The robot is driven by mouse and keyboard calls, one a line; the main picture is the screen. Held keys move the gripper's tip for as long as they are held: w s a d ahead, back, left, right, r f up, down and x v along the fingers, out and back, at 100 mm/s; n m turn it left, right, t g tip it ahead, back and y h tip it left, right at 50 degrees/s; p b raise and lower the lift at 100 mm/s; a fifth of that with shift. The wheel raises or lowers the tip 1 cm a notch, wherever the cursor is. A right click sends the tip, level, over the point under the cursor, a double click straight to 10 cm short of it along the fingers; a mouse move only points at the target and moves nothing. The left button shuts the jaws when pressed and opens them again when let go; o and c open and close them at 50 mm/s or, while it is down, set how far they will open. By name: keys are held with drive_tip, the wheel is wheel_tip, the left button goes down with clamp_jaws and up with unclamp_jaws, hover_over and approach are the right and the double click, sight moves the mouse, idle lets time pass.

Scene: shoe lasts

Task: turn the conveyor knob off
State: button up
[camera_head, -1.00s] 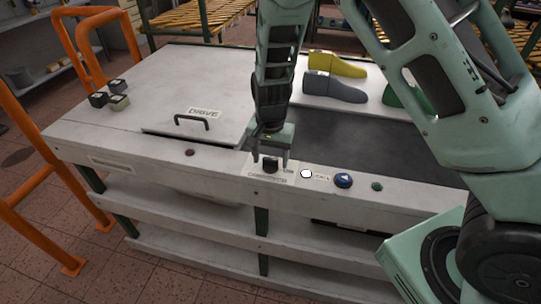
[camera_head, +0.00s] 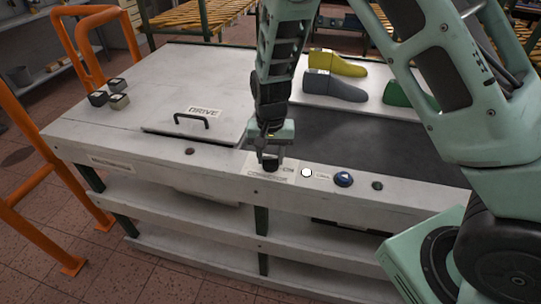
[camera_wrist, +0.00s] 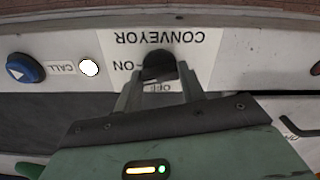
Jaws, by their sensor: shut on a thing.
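The black conveyor knob (camera_head: 270,167) sits on the front ledge of the white bench, on a white label (camera_head: 283,175) marked CONVEYOR. My gripper (camera_head: 270,160) points down at it from above and is shut on it. In the wrist view the knob (camera_wrist: 158,66) is between the two fingers of my gripper (camera_wrist: 159,80). The label reads upside down there, with ON beside the knob and OFF partly hidden near the fingers. The exact direction of the knob's pointer is hard to tell.
A white button (camera_head: 306,172), a blue button (camera_head: 343,179) and a small dark green button (camera_head: 377,186) lie right of the knob. A red button (camera_head: 190,151) and the DRIVE cover's handle (camera_head: 192,119) are to the left. Shoe lasts (camera_head: 338,64) stand behind the dark belt (camera_head: 340,135).

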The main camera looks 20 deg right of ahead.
sight(270, 158)
drive_tip(key=n, duration=0.4)
drive_tip(key=shift+n+b, duration=0.3)
drive_tip(key=n, duration=0.3)
drive_tip(key=shift+n, duration=0.3)
drive_tip(key=n, duration=0.3)
drive_tip(key=shift+n, duration=0.3)
drive_tip(key=shift+w+n, duration=0.1)
drive_tip(key=shift+n, duration=1.7)
drive_tip(key=o, duration=1)
wheel_tip(270, 158, up, 18)
drive_tip(key=shift+f+b, duration=0.25)
drive_tip(key=shift+b, duration=0.55)
